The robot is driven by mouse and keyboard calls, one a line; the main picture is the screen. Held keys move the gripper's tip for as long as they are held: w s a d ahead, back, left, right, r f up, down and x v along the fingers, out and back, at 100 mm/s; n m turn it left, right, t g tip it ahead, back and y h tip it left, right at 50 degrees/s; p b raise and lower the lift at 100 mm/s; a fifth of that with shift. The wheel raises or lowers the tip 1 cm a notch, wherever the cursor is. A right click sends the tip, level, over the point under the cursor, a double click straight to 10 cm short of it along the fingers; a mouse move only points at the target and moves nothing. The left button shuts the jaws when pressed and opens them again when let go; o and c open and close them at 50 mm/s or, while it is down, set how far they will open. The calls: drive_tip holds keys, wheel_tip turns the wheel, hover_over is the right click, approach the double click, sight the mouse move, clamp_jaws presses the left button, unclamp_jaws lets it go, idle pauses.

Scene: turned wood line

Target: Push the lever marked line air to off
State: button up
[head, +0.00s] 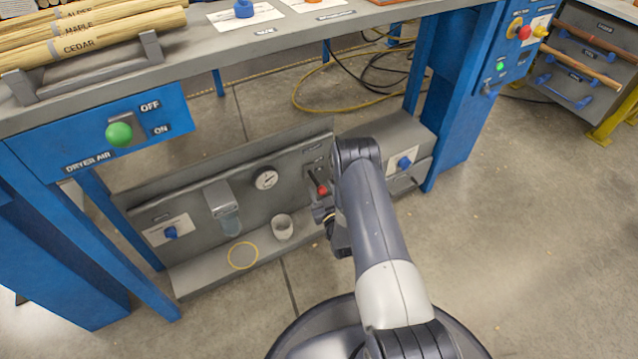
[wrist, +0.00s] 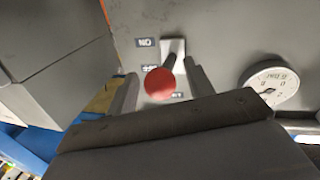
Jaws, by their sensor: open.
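A lever with a red ball knob (head: 322,189) sits on the low grey panel under the bench. Its label is too small to read in the head view. In the wrist view the red knob (wrist: 160,83) and its dark stem show upside down by a pale plate, with an ON label (wrist: 147,42) and two labels I cannot read clearly. My gripper (head: 326,212) is close in front of the lever, partly hidden by my arm. In the wrist view my gripper (wrist: 161,88) is open, with one finger on each side of the knob; I cannot tell whether either touches.
A round gauge (head: 265,178) is beside the lever, also in the wrist view (wrist: 272,84). A green-knobbed lever (head: 119,134) marked DRYER AIR is on the bench front. The floor in front is clear.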

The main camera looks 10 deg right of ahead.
drive_tip(key=shift+c, duration=0.3)
clamp_jaws()
idle(0.3)
